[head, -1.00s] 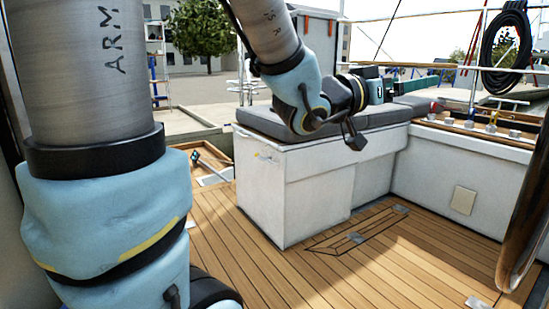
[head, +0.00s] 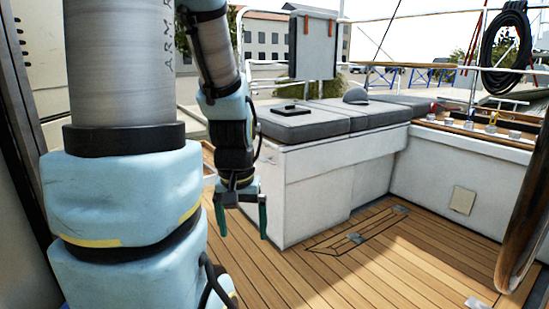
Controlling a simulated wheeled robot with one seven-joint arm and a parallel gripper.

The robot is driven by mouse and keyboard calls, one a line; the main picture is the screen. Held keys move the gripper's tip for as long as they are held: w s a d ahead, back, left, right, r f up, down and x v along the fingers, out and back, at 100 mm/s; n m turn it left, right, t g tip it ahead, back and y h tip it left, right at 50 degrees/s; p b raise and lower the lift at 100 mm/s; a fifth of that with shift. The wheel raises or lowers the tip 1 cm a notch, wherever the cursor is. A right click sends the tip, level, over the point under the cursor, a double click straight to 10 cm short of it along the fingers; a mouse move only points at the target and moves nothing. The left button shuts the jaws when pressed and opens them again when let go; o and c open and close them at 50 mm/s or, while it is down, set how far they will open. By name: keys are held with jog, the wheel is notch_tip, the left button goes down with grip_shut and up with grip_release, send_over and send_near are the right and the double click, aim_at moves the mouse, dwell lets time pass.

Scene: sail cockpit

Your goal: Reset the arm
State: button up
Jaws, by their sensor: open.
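My gripper (head: 242,220) hangs at the left of centre in the head view, pointing down. Its two green fingers are spread apart with nothing between them. It is in front of the left end of the white bench (head: 330,195), above the wooden deck (head: 330,270). My arm is folded in close to its thick upright link at the left.
Grey cushions (head: 385,115) top the bench, with a dark flat object (head: 292,110) and a grey cap (head: 355,96) on them. A wheel rim (head: 525,200) stands at the right edge. A coiled black rope (head: 507,48) hangs at the back right. The middle deck is clear.

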notch_tip(320, 180, up, 26)
jog(key=p, duration=2.4)
jog(key=shift+r+p, duration=0.25)
jog(key=shift+p, duration=0.1)
jog(key=shift+o, duration=0.5)
jog(key=shift+w+r, duration=0.1)
jog(key=shift+r, duration=0.05)
jog(key=shift+c, duration=0.2)
